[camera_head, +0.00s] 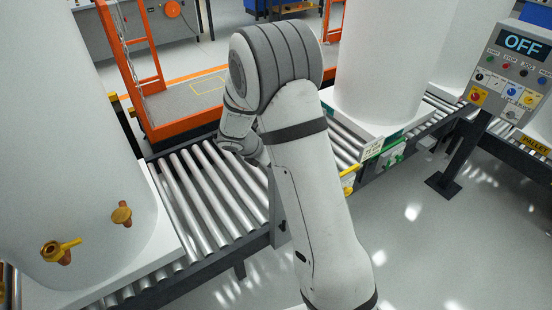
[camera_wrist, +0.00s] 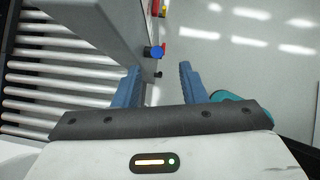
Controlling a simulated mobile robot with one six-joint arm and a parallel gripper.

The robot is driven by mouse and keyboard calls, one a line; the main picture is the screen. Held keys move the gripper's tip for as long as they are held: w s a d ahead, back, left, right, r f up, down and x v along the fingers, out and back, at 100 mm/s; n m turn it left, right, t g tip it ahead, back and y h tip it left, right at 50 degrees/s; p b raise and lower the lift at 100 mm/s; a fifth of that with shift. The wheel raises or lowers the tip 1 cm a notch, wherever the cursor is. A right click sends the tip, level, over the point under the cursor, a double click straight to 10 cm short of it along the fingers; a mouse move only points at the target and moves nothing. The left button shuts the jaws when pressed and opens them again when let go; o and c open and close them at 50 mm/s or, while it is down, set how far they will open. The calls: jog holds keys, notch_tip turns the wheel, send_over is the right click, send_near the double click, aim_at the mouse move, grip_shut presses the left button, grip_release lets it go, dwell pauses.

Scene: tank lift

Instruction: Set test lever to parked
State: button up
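I cannot single out the test lever with certainty. In the wrist view a blue knob (camera_wrist: 155,52) sticks out from the edge of a grey panel (camera_wrist: 104,22), with a small black knob (camera_wrist: 158,74) below it and red and yellow parts (camera_wrist: 160,9) above. My gripper (camera_wrist: 158,76) is open, its two blue fingers apart with nothing gripped. The blue knob appears beyond the fingertips; I cannot tell the exact distance. In the head view my arm hides the gripper. A control panel (camera_head: 513,75) at the right reads OFF and carries several coloured knobs and buttons.
A roller conveyor (camera_head: 212,196) crosses the scene, bearing large white tanks (camera_head: 70,140) (camera_head: 385,60). The left tank has brass fittings (camera_head: 62,250). An orange-framed platform (camera_head: 190,105) stands behind. A yellow part (camera_head: 348,180) sits beside my arm. The floor (camera_head: 440,235) at front right is clear.

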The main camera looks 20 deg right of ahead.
jog(key=shift+f, duration=0.1)
